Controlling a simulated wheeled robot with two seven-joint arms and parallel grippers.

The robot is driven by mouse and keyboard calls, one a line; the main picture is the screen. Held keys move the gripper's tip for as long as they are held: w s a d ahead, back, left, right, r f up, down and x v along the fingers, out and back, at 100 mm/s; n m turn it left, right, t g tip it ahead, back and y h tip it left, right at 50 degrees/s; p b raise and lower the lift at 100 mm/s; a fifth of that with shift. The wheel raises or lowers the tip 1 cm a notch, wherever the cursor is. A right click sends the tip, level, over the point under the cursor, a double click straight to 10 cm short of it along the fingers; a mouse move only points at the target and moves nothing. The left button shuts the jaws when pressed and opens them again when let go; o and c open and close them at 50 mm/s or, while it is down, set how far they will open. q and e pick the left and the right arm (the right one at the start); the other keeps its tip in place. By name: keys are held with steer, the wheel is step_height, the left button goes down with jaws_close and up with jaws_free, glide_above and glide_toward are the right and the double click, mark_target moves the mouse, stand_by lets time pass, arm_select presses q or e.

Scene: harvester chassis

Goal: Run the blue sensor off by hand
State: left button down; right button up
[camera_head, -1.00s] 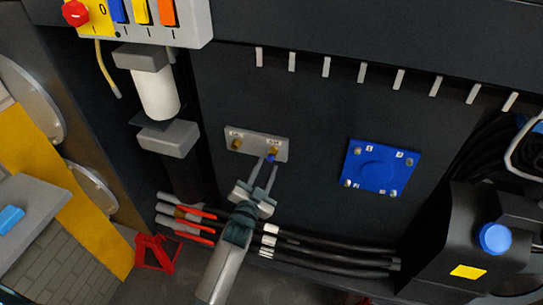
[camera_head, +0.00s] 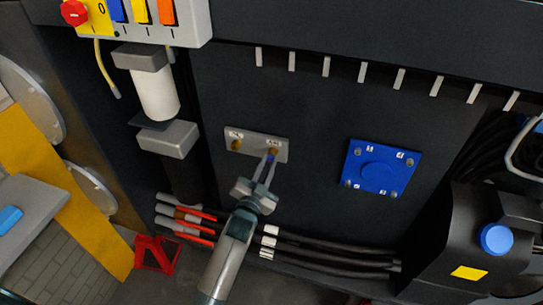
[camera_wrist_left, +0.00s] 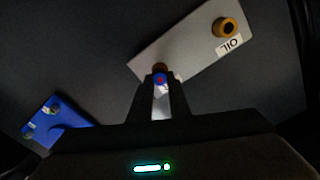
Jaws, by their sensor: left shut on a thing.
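The blue sensor (camera_head: 270,158) sits at the right-hand brass port (camera_head: 273,150) of a small grey plate on the dark chassis wall. In the left wrist view the blue sensor (camera_wrist_left: 160,79) shows between my fingertips, with brass just beyond it. My left gripper (camera_head: 269,162) reaches up from below and is shut on the sensor; it also shows in the left wrist view (camera_wrist_left: 162,86). The fingers hide part of the sensor, and I cannot tell how far it is threaded in. My right gripper is not in view.
The grey plate (camera_head: 254,146) has another brass port (camera_head: 237,144), labelled OIL in the wrist view. A blue square cover (camera_head: 381,168) is on the wall to the right. Black cables (camera_head: 330,254) run below. A white cylinder (camera_head: 156,94) stands at the upper left.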

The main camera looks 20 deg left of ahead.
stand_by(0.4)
arm_select(q)
steer(key=shift+n+p, duration=0.3)
steer(key=shift+n, duration=0.7)
steer(key=n, duration=0.7)
steer(key=shift+s+f, duration=0.1)
steer(key=n, duration=1)
steer(key=shift+s+n, duration=0.1)
steer(key=shift+n, duration=0.2)
steer(key=shift+s, duration=0.1)
steer(key=shift+s, duration=0.1)
